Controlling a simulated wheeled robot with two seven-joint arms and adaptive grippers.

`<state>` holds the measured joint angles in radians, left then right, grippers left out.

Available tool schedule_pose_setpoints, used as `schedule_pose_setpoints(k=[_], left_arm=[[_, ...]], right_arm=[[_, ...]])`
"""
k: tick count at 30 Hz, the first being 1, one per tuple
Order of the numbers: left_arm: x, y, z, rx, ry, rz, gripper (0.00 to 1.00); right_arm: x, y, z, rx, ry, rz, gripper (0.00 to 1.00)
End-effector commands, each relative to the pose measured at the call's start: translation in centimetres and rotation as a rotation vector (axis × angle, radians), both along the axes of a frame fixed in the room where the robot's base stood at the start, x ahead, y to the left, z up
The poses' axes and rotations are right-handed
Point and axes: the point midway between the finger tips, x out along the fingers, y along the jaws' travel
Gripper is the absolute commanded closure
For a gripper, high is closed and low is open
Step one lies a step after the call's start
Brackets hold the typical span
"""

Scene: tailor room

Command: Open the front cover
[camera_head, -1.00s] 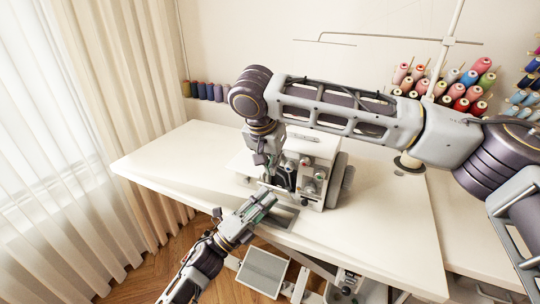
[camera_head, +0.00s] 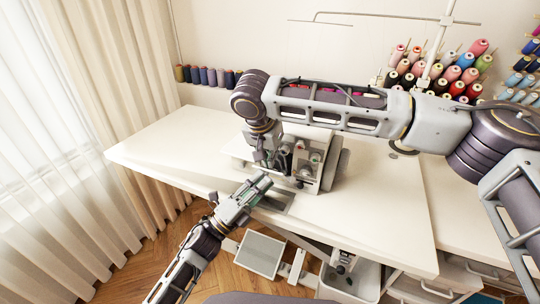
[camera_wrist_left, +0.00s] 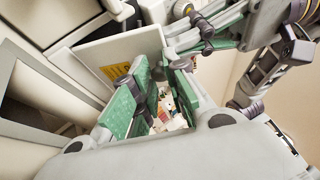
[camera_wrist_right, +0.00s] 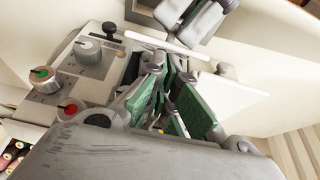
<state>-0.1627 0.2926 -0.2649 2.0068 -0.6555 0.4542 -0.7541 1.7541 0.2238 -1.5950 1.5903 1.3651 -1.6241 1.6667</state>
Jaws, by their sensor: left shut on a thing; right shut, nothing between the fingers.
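The white sewing machine (camera_head: 322,168) stands on the table, partly hidden behind my right arm in the head view. Its front cover seems to be the pale flat panel with a yellow label (camera_wrist_left: 92,52) in the left wrist view. A pale panel (camera_wrist_right: 238,98) also shows beside the fingers in the right wrist view. My left gripper (camera_head: 262,181) is at the machine's lower front, its green-padded fingers shut on what looks like this panel's edge; the grip itself is partly hidden. My right gripper (camera_head: 263,160) is shut and empty, pointing down close to the machine's front left.
Dials (camera_wrist_right: 88,50) on the machine are close to my right gripper. A grey plate (camera_head: 275,201) shows at the table edge by the machine. The white table (camera_head: 165,145) is clear at left. A pedal (camera_head: 260,254) is on the floor below. Thread spools (camera_head: 465,75) stand behind.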

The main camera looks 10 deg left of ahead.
Motion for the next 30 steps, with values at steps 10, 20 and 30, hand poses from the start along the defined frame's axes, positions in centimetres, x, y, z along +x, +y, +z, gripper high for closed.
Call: schedule_pose_setpoints(k=[10, 20, 30], left_arm=[[0.1, -0.1, -0.6, 0.004, 0.010, 0.003, 1.00], [0.2, 0.0, -0.4, 0.003, 0.009, 0.003, 1.00], [0.2, 0.0, 0.1, 0.000, 0.000, 0.005, 0.61]], right_arm=[[-1.3, 0.4, -0.8, 0.000, 0.006, 0.003, 1.00], [-1.7, 0.7, -1.1, -0.002, 0.011, 0.011, 1.00], [-1.7, 0.7, -1.3, -0.003, 0.013, 0.011, 1.00]])
